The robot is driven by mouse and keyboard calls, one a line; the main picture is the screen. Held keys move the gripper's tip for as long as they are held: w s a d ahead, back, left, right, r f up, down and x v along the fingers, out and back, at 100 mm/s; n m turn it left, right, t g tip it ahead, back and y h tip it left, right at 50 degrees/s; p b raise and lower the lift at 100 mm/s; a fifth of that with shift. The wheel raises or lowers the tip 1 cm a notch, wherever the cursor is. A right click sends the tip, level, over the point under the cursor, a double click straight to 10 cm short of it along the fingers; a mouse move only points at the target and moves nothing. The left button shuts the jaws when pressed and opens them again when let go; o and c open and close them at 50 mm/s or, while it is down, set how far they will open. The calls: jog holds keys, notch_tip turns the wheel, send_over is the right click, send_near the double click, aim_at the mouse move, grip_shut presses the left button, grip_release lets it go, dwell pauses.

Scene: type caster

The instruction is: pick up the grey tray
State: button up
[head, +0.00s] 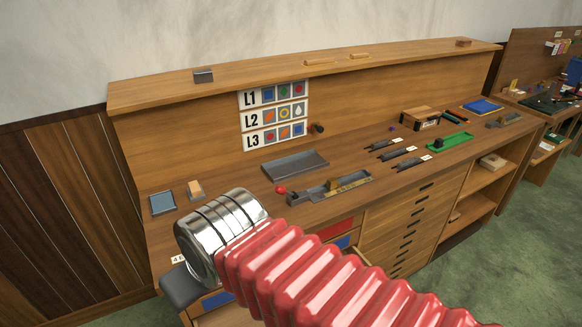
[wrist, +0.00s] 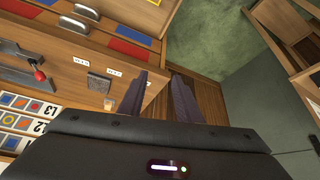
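A flat, dark grey rectangular tray (head: 295,165) lies on the wooden bench top, below the L1–L3 sign, in the head view. In the wrist view, a grey edge at the far left (wrist: 14,77) seems to be part of it. My gripper (wrist: 158,80) shows two dark fingers held apart with nothing between them. It points past the bench's end, well away from the tray. In the head view my arm hides the fingers; only a dark part of the gripper (head: 180,286) shows at the bench's front left.
A holder with a red-knobbed lever (head: 335,188) lies just in front of the tray. A green tray (head: 447,142) lies right.

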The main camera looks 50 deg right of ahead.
jog(key=shift+o, duration=0.5)
